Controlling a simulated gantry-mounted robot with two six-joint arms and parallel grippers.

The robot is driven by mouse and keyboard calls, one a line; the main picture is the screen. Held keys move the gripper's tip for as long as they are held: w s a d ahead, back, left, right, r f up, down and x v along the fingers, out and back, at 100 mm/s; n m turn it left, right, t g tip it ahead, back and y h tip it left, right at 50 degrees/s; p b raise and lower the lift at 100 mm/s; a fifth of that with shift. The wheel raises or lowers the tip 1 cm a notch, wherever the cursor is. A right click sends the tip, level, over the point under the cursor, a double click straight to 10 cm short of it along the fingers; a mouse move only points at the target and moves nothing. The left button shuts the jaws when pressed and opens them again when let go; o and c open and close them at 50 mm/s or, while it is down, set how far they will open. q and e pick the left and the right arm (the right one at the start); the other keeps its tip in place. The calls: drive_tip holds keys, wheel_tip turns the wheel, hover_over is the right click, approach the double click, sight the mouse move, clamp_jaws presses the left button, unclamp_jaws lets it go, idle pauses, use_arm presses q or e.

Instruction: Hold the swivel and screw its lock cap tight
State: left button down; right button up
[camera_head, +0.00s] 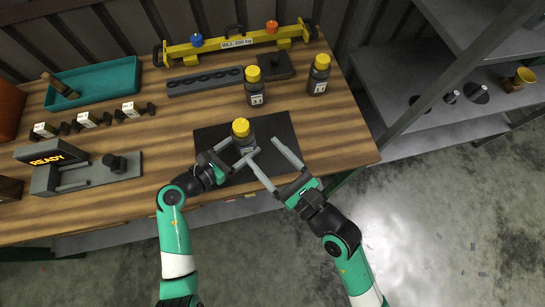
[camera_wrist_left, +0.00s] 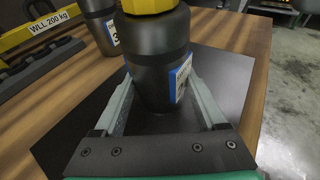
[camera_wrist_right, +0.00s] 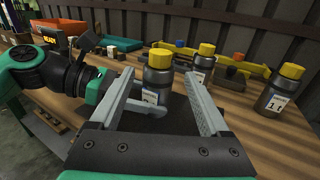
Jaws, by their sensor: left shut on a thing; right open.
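The swivel (camera_head: 242,143) is a dark grey bottle-shaped body with a white label, standing upright on a black mat (camera_head: 284,130). Its yellow lock cap (camera_head: 240,127) sits on top; I cannot tell how tight it is. My left gripper (camera_head: 234,150) is shut on the swivel's body, and the left wrist view shows its fingers on both sides of the body (camera_wrist_left: 158,70). My right gripper (camera_head: 262,161) is open and empty, close to the swivel on its right. In the right wrist view the swivel (camera_wrist_right: 157,82) shows between and beyond the open fingers, with its yellow cap (camera_wrist_right: 159,58) clear.
Two similar yellow-capped swivels (camera_head: 254,88) (camera_head: 319,75) stand behind the mat. A yellow beam (camera_head: 237,42) marked WLL 200 kg lies at the back. A teal tray (camera_head: 94,83) and a READY device (camera_head: 70,165) are at the left. The mat's right part is clear.

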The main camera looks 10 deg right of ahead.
drive_tip(key=shift+v, duration=0.95)
